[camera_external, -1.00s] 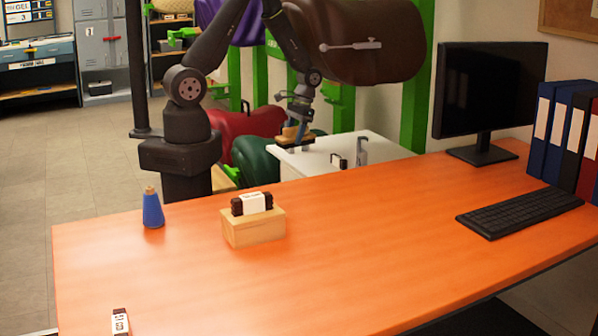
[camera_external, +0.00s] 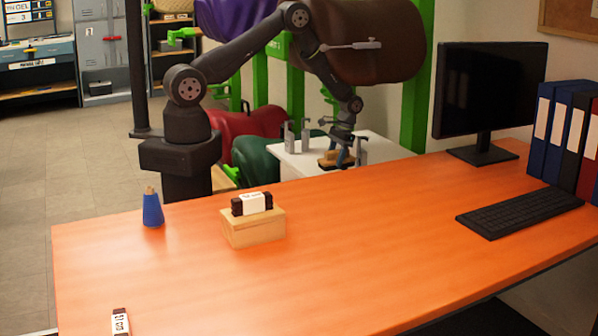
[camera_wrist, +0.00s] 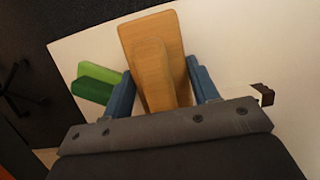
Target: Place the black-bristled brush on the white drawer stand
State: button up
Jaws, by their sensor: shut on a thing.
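The brush (camera_external: 331,159) has a light wooden body with a raised grip. In the wrist view the brush (camera_wrist: 135,38) points away from me, and its bristles are hidden beneath it. My gripper (camera_external: 343,151) is shut on the brush, with a blue finger on each side of the wooden grip in the wrist view (camera_wrist: 163,82). The white drawer stand (camera_external: 310,166) stands behind the orange desk. The brush is low over the right part of its top; I cannot tell whether it touches.
Grey upright fittings (camera_external: 297,137) stand on the stand's left back part. A small dark piece (camera_wrist: 262,93) lies right of my gripper. The orange desk (camera_external: 370,240) holds a wooden block (camera_external: 253,228), a blue bottle (camera_external: 153,211), a monitor (camera_external: 490,100) and a keyboard (camera_external: 520,212).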

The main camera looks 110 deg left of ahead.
aim_at(335, 168)
jog(key=shift+f, duration=2.2)
jog(key=shift+f, duration=0.1)
jog(key=o, duration=1.1)
jog(key=shift+c, duration=0.2)
jog(key=v, duration=1.2)
